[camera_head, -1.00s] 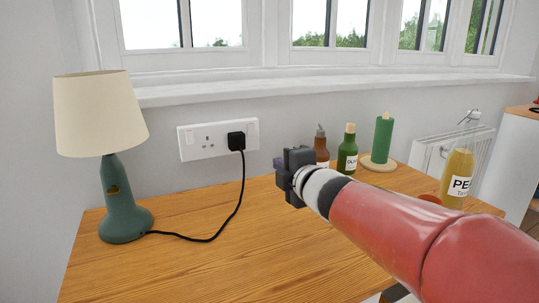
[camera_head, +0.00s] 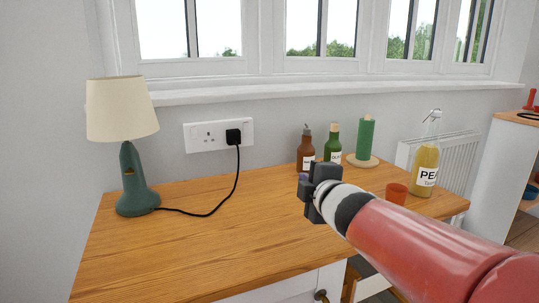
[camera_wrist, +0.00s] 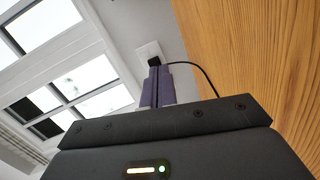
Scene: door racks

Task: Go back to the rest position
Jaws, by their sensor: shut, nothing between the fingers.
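My gripper (camera_head: 306,186) is over the right part of the wooden table (camera_head: 190,245), in front of the bottles. In the wrist view its two purple fingers (camera_wrist: 158,86) are together with nothing between them. My red arm comes in from the lower right. A black plug (camera_head: 233,136) sits in the right side of the white wall socket (camera_head: 204,135), apart from my gripper. Its black cable runs down to the green lamp (camera_head: 132,185) on the left of the table. The plug also shows beyond the fingers in the wrist view (camera_wrist: 154,61).
A brown bottle (camera_head: 306,152), a green bottle (camera_head: 333,146), a green roll on a stand (camera_head: 365,140), an orange cup (camera_head: 397,193) and a yellow bottle (camera_head: 426,168) stand at the table's right. The table's middle front is clear. A radiator (camera_head: 455,160) is behind.

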